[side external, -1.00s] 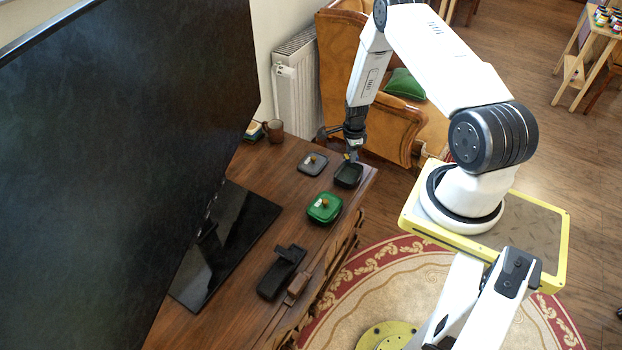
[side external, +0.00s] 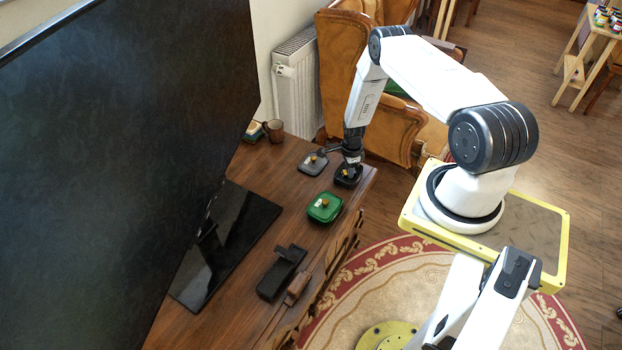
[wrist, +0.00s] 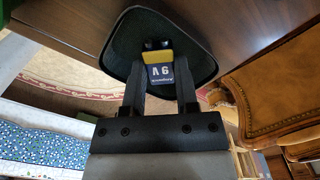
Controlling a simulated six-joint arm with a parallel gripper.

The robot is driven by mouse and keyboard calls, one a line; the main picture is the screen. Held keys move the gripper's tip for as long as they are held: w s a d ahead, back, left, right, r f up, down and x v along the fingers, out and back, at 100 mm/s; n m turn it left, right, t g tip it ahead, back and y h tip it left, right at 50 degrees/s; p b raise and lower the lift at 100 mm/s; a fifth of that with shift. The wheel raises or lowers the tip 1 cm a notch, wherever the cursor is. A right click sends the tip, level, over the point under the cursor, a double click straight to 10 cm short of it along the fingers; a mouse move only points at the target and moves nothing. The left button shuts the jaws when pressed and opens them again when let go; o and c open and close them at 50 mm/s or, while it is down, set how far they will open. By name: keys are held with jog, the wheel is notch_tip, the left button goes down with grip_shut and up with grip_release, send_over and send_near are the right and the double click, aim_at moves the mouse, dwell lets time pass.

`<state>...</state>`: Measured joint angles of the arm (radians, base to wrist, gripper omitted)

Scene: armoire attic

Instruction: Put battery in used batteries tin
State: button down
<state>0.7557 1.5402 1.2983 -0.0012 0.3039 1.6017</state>
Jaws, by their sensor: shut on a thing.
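A blue and yellow 9V battery (wrist: 160,68) is between the fingers of my gripper (wrist: 160,88), which is shut on it. Its dark terminals point away from the gripper. An open dark tin (wrist: 124,48) lies around and behind the battery in the wrist view. In the side view, the same tin (side external: 349,182) stands near the cabinet's right edge, partly hidden by my gripper (side external: 346,170), which is right at its opening. I cannot tell whether the battery touches the tin's floor. No label on the tin can be read.
A grey lid with a knob (side external: 312,164) lies left of the tin. A green lidded tin (side external: 324,207) stands nearer the camera. A black holder (side external: 281,272), a brown mug (side external: 274,130) and a large screen (side external: 120,150) are also on the cabinet (side external: 240,178).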

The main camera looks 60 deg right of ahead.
jog(key=shift+f, duration=0.1)
jog(key=shift+c, duration=1.4)
grip_release()
jog(key=shift+r, duration=3.55)
